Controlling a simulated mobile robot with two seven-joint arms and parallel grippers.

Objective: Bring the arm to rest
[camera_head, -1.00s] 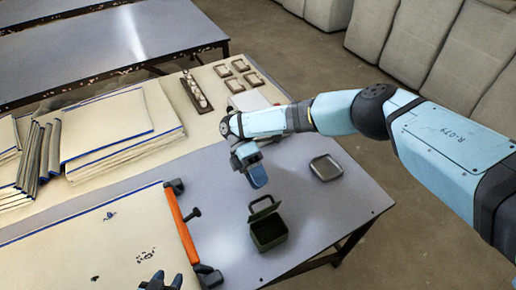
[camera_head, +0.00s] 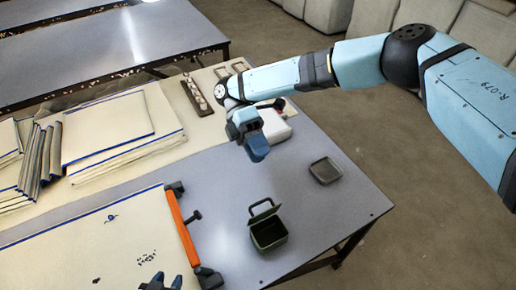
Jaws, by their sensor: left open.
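My right arm reaches in from the right, and its gripper (camera_head: 257,152) hangs over the grey table (camera_head: 335,215), above and behind the green box. Its fingers overlap in this view, so I cannot tell whether they are open or shut; I see nothing held in them. My left gripper (camera_head: 161,283) shows only its dark blue fingertips at the bottom edge, spread open over the cream cloth (camera_head: 90,245). The rest of the left arm is out of view.
A green box with its lid raised (camera_head: 268,229) and a small grey tray (camera_head: 325,171) stand on the table. An orange bar clamp (camera_head: 181,230) lies along the cloth's edge. A white box (camera_head: 280,125) is partly behind my right gripper. Folded cloth stacks (camera_head: 107,125) lie left.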

